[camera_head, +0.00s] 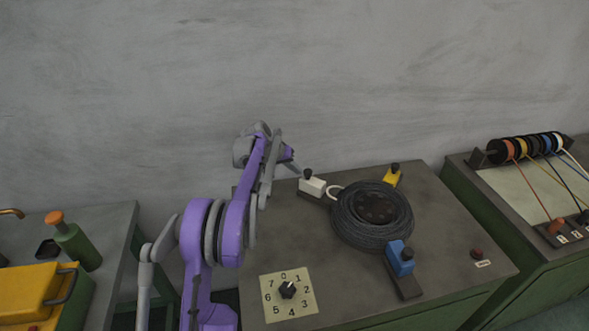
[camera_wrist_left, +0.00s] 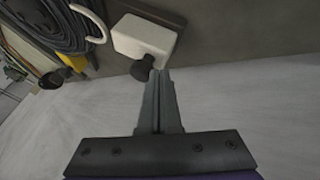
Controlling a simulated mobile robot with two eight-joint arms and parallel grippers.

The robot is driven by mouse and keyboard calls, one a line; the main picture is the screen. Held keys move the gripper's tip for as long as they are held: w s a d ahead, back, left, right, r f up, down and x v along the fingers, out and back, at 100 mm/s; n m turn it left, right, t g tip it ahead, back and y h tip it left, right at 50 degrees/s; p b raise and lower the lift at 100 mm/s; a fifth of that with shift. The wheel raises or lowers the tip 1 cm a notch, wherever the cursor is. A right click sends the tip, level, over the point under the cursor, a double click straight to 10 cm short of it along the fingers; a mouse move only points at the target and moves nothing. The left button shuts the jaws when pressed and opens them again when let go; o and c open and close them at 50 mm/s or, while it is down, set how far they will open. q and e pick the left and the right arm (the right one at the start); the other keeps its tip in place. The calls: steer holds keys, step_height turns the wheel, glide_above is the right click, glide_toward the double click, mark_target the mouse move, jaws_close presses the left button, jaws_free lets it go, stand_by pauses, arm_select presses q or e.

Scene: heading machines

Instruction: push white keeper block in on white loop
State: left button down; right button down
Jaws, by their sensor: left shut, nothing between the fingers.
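My left gripper (camera_head: 297,170) is shut and empty, just behind and left of the block. Whether a finger touches the block or knob is unclear. My right gripper is out of view.
The dark wire coil (camera_head: 350,222) fills the bench's middle, with a yellow block (camera_head: 392,176) behind and a blue block (camera_head: 400,258) in front. A numbered dial (camera_head: 288,295) is at front left. A red button (camera_head: 477,253) is at right. The grey wall is close behind.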

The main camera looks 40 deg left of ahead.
arm_select(q)
glide_toward(319, 182)
steer(key=x, duration=0.4)
steer(key=shift+s, duration=0.1)
steer(key=shift+f, duration=0.1)
